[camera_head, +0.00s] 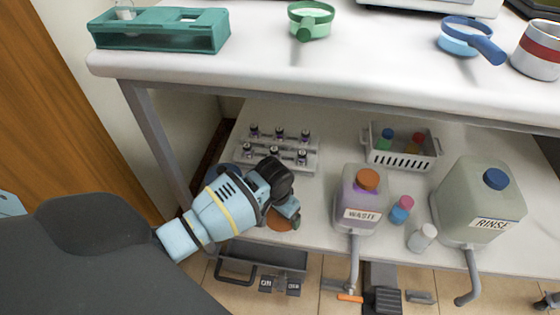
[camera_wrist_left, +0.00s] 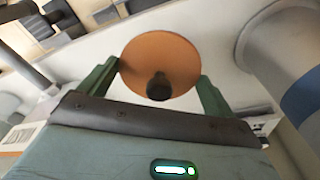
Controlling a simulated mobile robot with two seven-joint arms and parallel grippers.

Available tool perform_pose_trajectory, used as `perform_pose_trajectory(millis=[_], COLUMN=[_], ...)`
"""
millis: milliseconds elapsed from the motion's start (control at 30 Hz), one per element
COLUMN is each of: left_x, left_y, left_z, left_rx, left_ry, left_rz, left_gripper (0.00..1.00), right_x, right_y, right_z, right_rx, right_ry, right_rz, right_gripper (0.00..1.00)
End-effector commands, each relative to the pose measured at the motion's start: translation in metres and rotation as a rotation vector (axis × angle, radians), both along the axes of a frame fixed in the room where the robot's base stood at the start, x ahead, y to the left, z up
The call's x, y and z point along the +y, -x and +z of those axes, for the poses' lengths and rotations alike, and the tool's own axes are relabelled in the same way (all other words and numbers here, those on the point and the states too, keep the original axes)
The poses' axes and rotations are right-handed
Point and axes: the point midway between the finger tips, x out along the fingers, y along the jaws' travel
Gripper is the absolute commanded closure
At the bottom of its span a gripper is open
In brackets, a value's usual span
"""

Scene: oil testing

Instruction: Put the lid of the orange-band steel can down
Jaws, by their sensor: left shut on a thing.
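The lid (camera_wrist_left: 150,55) is a flat orange disc with a dark knob, between the two fingers of my left gripper (camera_wrist_left: 160,72) in the left wrist view. In the head view my left gripper (camera_head: 286,212) is low over the front left of the lower shelf, and part of the orange lid (camera_head: 280,224) shows below it. I cannot tell whether the lid touches the shelf. The orange-band can is not clearly seen. My right gripper is not in view.
A grey can with a blue band (camera_wrist_left: 285,75) stands close at the right in the wrist view. On the lower shelf (camera_head: 335,140) are a vial rack (camera_head: 302,166), a WASTE container (camera_head: 352,205), small bottles, a white basket (camera_head: 378,157) and a RINSE container (camera_head: 465,205).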

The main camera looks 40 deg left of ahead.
Motion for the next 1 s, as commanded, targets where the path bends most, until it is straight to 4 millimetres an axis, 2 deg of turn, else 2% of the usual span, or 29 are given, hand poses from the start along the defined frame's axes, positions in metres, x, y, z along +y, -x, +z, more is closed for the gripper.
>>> perform_pose_trajectory(millis=[33,100,233,700,733,767,1000], left_x=[0.008,0.005,0.005,0.005,0.005,0.005,0.005], left_y=[-0.004,-0.001,-0.001,-0.002,-0.002,-0.002,-0.002], left_z=[-0.003,-0.019,-0.037,-0.040,-0.040,-0.040,-0.039], left_rx=[0.000,0.006,0.004,0.001,0.000,0.000,0.000], left_ry=[-0.003,-0.002,-0.001,-0.002,-0.002,-0.002,-0.002], left_rz=[0.002,0.000,0.000,0.000,0.000,0.000,0.000], left_gripper=[0.31,0.31,0.31,0.31,0.06,0.02,0.00], right_x=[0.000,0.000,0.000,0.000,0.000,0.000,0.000], right_y=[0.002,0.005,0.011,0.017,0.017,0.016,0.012], right_z=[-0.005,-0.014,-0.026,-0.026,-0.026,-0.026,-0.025], right_rx=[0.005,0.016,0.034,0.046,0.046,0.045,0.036], right_ry=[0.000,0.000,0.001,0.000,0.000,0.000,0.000], right_rz=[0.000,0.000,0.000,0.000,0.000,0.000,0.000], right_gripper=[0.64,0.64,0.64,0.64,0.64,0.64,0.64])
